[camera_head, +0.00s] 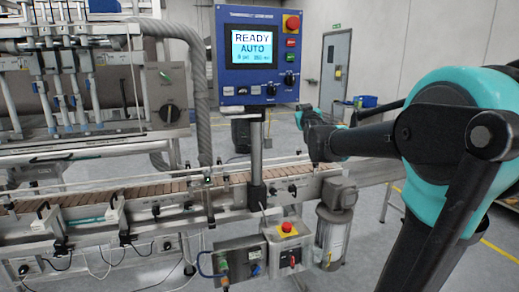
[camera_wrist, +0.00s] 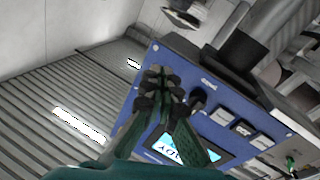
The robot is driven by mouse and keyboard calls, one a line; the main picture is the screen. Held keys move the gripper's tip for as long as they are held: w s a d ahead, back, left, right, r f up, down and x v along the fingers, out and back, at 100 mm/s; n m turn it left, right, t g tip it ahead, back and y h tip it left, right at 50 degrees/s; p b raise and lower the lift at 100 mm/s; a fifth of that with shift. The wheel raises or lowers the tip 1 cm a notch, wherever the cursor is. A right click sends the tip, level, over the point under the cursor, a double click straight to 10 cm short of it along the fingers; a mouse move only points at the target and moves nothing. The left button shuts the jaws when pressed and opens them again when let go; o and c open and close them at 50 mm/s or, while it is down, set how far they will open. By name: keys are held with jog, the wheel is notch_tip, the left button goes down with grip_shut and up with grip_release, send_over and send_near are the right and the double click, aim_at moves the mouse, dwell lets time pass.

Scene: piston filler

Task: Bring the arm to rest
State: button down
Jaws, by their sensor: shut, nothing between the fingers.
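My arm comes in from the right in the head view and reaches left, its far end a little right of the control panel's post. The fingers are too small or hidden to make out there. In the wrist view my gripper (camera_wrist: 160,82) has its dark green fingers together, with nothing between them. Behind them is the blue control panel (camera_wrist: 215,120), seen tilted, with its knob, buttons and part of its lit screen. The gap between fingers and panel cannot be judged there. In the head view the panel (camera_head: 258,90) reads READY and AUTO.
A conveyor (camera_head: 150,190) runs across the front of the filling machine, with filler nozzles (camera_head: 75,70) at the left. A lower control box with a red button (camera_head: 287,227) and a motor (camera_head: 335,230) stand below the panel. Open floor (camera_head: 420,235) shows at the right.

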jog(key=s+d+f+g, duration=0.1)
jog(key=s+f+g, duration=0.3)
jog(key=f, duration=0.5)
jog(key=s+f+m+g, duration=0.1)
jog(key=s+f, duration=0.5)
jog(key=f, duration=0.2)
jog(key=s+d+f+g, duration=0.1)
jog(key=s+f+g, duration=0.3)
jog(key=f, duration=0.5)
jog(key=s+f+m+g, duration=0.1)
jog(key=s+f+g, duration=0.2)
jog(key=s+f, duration=0.6)
jog(key=s+d+f+m+g, duration=0.1)
jog(key=s+f+g, duration=0.2)
jog(key=s+f, duration=0.6)
jog(key=s, duration=0.5)
jog(key=shift+s+h, duration=0.3)
jog(key=shift+s, duration=0.1)
jog(key=c, duration=2.3)
grip_release()
